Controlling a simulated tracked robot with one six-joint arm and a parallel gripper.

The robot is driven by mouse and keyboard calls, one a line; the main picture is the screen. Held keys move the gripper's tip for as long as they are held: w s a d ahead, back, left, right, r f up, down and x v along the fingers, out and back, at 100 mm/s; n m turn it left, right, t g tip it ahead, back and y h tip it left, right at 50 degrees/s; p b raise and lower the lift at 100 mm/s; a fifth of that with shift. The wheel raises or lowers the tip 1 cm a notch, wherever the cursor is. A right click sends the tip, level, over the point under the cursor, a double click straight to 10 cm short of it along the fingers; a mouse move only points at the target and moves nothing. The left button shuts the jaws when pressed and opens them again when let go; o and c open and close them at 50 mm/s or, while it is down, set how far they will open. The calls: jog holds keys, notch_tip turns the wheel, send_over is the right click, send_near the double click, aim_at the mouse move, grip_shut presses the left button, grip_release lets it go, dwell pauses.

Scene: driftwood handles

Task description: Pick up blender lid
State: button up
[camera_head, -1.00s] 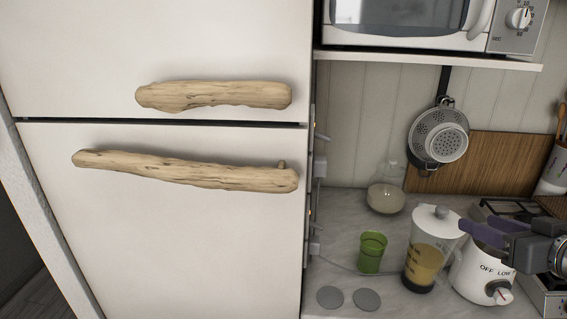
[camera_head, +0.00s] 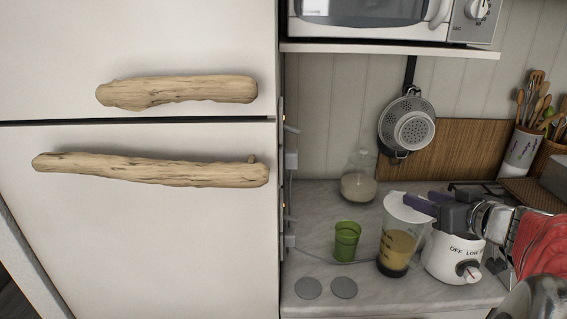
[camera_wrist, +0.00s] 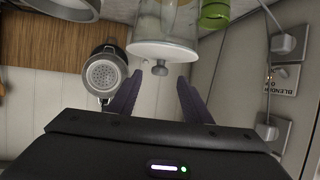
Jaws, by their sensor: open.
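The blender lid (camera_head: 402,210) is a pale disc on top of the clear blender jug (camera_head: 397,246), which holds a yellowish liquid. In the wrist view the lid (camera_wrist: 163,52) shows with its small grey knob (camera_wrist: 160,70) towards me. My gripper (camera_head: 420,204) has purple fingers and is at the lid's right side in the head view, hiding its knob. In the wrist view my gripper (camera_wrist: 160,79) is open, with the knob near the gap between its fingertips. I cannot tell whether the fingers touch it.
A green cup (camera_head: 347,241) stands left of the jug, and a white blender base (camera_head: 451,257) is close on its right. A glass jar (camera_head: 358,184) is behind. A strainer (camera_head: 407,124) hangs on the wall below the microwave shelf (camera_head: 390,48). Two grey discs (camera_head: 326,288) lie in front.

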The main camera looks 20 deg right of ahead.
aim_at(412, 193)
jog(key=shift+w+f, duration=0.1)
jog(key=shift+w, duration=0.1)
jog(key=shift+x, duration=2.55)
jog(key=shift+d, duration=0.1)
jog(key=shift+c, duration=0.4)
jog(key=c, duration=1.1)
